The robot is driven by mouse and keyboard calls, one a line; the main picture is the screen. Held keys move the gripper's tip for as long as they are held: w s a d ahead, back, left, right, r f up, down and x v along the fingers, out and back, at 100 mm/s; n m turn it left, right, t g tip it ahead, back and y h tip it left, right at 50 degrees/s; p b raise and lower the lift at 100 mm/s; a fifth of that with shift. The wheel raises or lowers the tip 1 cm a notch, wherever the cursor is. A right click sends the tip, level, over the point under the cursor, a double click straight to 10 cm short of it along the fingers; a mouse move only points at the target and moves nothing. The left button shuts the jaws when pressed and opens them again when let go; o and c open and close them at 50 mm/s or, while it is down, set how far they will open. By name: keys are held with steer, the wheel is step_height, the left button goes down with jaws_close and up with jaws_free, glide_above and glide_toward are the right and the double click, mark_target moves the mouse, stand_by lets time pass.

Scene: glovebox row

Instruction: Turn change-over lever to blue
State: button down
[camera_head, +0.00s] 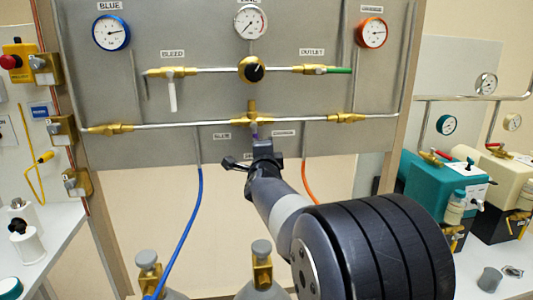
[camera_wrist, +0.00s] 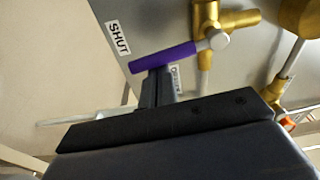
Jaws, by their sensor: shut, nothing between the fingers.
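The change-over lever has a purple handle (camera_wrist: 163,57) on a brass valve (camera_wrist: 208,18). In the head view the lever (camera_head: 254,131) shows as a small purple piece hanging down below the brass tee (camera_head: 252,113), mostly hidden by my gripper. In the wrist view its free end points toward the SHUT label (camera_wrist: 118,38). My gripper (camera_head: 262,148) is shut and empty. Its fingertips (camera_wrist: 156,82) are beside the handle, on the side of the ORANGE label (camera_wrist: 175,76), touching or very close; I cannot tell which. The BLUE label (camera_head: 222,136) is on the lever's left.
A horizontal pipe (camera_head: 190,123) runs across the grey panel above my gripper. A white bleed handle (camera_head: 172,96) hangs at left. A blue hose (camera_head: 186,225) and an orange hose (camera_head: 308,183) hang below. Cylinder tops (camera_head: 262,262) stand at the bottom.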

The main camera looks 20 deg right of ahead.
steer(key=w+a+r+m+y+p, duration=0.2)
steer(key=a+m, duration=0.6)
steer(key=m, duration=0.9)
steer(key=shift+w+a+r+g+y+p, duration=0.2)
steer(key=shift+r+g+y+p, duration=0.2)
steer(key=shift+r+p, duration=0.55)
steer(key=shift+r+m, duration=0.3)
steer(key=shift+m, duration=0.1)
steer(key=shift+f+b, duration=0.1)
steer(key=shift+b, duration=0.2)
step_height(320, 180, down, 5)
steer(key=b, duration=0.5)
steer(key=r+p+v, duration=0.1)
steer(key=p+v, duration=0.1)
steer(key=v, duration=0.7)
steer(key=shift+r, duration=0.25)
